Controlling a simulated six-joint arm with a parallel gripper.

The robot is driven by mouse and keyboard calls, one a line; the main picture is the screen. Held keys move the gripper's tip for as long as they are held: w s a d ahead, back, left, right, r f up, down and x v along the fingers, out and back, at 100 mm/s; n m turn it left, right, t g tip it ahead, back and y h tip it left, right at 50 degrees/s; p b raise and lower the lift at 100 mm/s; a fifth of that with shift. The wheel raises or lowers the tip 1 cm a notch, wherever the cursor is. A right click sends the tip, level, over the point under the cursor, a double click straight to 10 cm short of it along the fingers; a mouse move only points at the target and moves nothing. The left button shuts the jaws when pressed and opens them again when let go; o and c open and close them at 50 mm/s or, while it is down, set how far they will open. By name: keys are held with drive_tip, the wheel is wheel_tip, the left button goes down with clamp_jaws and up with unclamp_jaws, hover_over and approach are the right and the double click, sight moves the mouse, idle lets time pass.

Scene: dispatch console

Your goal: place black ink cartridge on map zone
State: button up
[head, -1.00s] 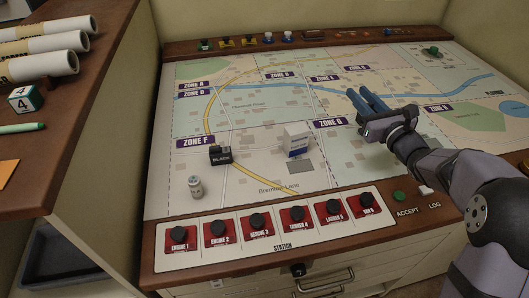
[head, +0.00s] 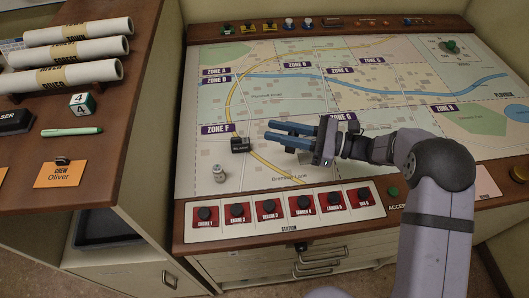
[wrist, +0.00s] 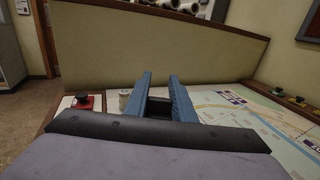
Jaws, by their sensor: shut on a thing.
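The black ink cartridge (head: 240,146) is a small dark block with a "BLACK" label. It sits on the map (head: 290,90) just right of and below the Zone F label (head: 217,129). My gripper (head: 267,131) points left above the map, its blue fingertips a little right of the cartridge and apart from it in the head view. In the wrist view the dark cartridge (wrist: 159,106) shows in the gap between the blue fingers (wrist: 160,75). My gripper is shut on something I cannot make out. The white box seen earlier does not show now and may be behind my gripper.
A small pale can (head: 219,173) stands below the cartridge and also shows in the wrist view (wrist: 125,98). Red station buttons (head: 270,208) line the front edge. A wooden side shelf (head: 120,110) holds rolled papers and a green marker. The upper map is clear.

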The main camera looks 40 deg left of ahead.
drive_tip(key=shift+f+p, duration=1.15)
drive_tip(key=shift+f, duration=3.85)
drive_tip(key=shift+f, duration=0.1)
drive_tip(key=shift+f, duration=0.15)
drive_tip(key=o, duration=1)
drive_tip(key=shift+r, duration=0.25)
